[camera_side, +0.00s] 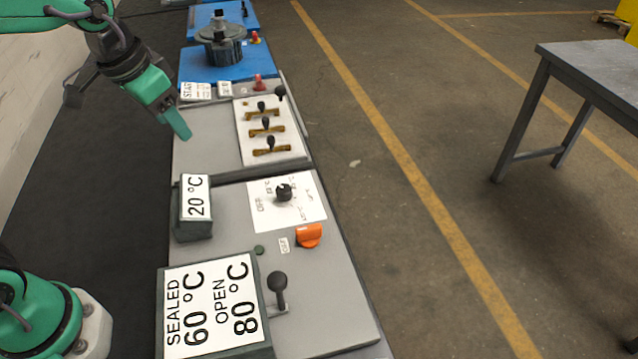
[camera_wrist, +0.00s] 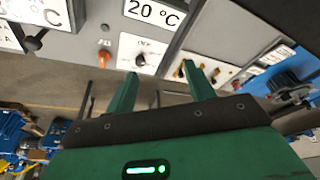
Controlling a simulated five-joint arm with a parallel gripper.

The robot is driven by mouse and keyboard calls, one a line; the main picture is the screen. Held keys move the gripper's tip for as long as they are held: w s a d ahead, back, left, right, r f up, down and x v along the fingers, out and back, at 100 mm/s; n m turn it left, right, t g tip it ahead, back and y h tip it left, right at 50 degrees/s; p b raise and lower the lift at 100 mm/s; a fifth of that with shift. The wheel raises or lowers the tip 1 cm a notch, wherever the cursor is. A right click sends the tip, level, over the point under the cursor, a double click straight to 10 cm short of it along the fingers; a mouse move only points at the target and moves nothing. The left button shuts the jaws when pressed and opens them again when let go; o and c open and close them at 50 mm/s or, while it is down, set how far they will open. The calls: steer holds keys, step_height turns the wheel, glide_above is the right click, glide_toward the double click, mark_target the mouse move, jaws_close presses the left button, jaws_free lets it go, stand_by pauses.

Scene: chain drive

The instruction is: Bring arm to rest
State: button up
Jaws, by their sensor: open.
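My green gripper (camera_side: 168,112) hangs at the upper left in the side view, above the left edge of the grey panel with levers. In the wrist view my gripper (camera_wrist: 160,85) shows two green fingers spread apart with nothing between them. It touches nothing that I can see. A green light shows on its body in the wrist view.
Below lie a panel with black levers (camera_side: 265,125), a 20 °C sign (camera_side: 195,207), a black knob (camera_side: 284,191), an orange switch (camera_side: 309,235), an upright lever (camera_side: 278,287) and a 60/80 °C sign (camera_side: 213,306). A blue station (camera_side: 215,72) stands behind. A table (camera_side: 590,70) is far right.

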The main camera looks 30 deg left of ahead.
steer(key=s+a+n+t, duration=0.2)
steer(key=s+a, duration=0.2)
steer(key=s, duration=0.6)
steer(key=shift+s+f, duration=0.15)
steer(key=shift+s, duration=0.1)
steer(key=shift+a, duration=0.1)
stand_by(0.6)
